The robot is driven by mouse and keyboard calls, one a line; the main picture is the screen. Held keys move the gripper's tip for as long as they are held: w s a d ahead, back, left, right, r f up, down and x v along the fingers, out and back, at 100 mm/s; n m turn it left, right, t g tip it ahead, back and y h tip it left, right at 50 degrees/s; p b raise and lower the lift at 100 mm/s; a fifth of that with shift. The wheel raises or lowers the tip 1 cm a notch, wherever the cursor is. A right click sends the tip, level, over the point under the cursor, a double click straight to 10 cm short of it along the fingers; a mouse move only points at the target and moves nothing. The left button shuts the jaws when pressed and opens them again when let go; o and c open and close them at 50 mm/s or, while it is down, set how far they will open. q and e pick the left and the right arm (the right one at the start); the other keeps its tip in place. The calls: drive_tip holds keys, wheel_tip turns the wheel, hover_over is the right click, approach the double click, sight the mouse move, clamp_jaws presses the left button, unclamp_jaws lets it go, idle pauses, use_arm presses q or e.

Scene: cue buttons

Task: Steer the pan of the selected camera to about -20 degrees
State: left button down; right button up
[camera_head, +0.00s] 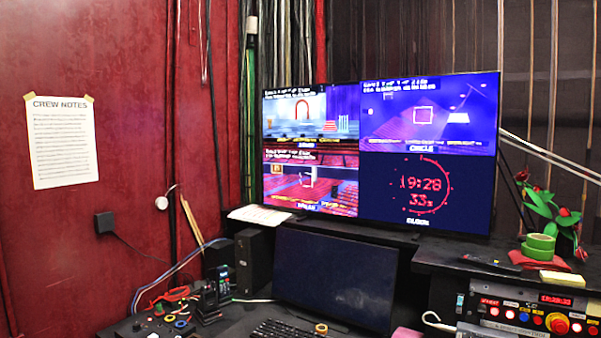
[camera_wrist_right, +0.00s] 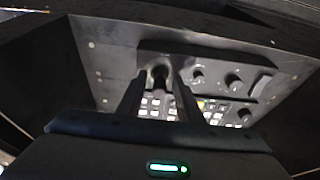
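The wall monitor (camera_head: 380,145) in the head view shows several panes. Three are camera pictures, with small overlay text that I cannot read, so the pan value and the selected camera cannot be told. The right wrist view shows a dark control panel (camera_wrist_right: 205,62) with knobs and rows of small lit buttons. A dark upright stick or knob (camera_wrist_right: 160,76) stands at its left part. My right gripper (camera_wrist_right: 160,84) has its fingers apart, one on each side of this stick. Whether they touch it cannot be told. My left gripper is not in view.
In the head view, a dark screen (camera_head: 337,277) and a keyboard (camera_head: 285,329) are on the desk. A panel with lit buttons (camera_head: 530,312) is at the lower right. Green tape rolls (camera_head: 538,246) and a red-and-green plant (camera_head: 553,212) are above it. Cables lie at the left.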

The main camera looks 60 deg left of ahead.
drive_tip(key=shift+w+a, duration=0.1)
idle(0.7)
drive_tip(key=c, duration=0.6)
